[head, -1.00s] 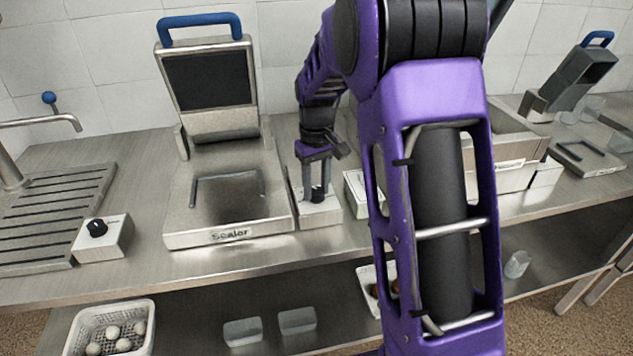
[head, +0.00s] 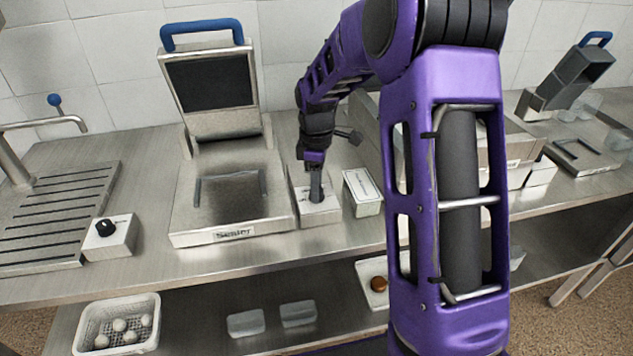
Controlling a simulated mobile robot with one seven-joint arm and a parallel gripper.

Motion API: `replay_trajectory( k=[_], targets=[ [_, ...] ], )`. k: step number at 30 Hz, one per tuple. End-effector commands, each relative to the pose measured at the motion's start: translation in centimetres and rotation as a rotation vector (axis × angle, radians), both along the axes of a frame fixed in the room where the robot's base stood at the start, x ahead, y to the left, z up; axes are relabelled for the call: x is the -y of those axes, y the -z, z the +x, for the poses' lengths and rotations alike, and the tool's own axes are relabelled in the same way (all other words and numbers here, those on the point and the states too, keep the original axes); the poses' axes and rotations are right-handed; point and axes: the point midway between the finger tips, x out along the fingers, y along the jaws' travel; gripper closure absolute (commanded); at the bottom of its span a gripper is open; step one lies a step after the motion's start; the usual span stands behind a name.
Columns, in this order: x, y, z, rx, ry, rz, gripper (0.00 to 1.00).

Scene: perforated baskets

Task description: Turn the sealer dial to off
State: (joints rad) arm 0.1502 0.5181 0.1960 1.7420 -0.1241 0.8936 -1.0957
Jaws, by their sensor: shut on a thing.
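The sealer (head: 233,234) is a grey metal machine with a raised lid and a blue handle (head: 202,27). Its name label is on the front edge. A small white dial box (head: 322,214) stands against its right side. My gripper (head: 316,197) points down onto the top of that box and is shut on the dial, which the fingers mostly hide. I cannot read the dial's setting. Another white box with a black dial (head: 106,228) stands to the left of the sealer, by the drainer.
A white labelled box (head: 362,191) stands just right of the dial box. A sink tap (head: 42,123) and a ribbed drainer (head: 58,215) are at left. A white perforated basket (head: 118,323) sits on the lower shelf. A second machine with a raised lid (head: 571,80) is at far right.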

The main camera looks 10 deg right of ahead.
Motion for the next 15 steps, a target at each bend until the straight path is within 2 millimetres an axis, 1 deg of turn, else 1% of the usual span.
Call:
replay_trajectory(
  k=[1,7,15],
  targets=[
    [0.03,-0.26,0.07,0.002,-0.029,0.0,1.0],
    [-0.02,-0.17,0.07,0.003,-0.129,0.001,1.0],
    [-0.03,-0.1,0.08,0.004,-0.19,0.001,1.0]
  ],
)
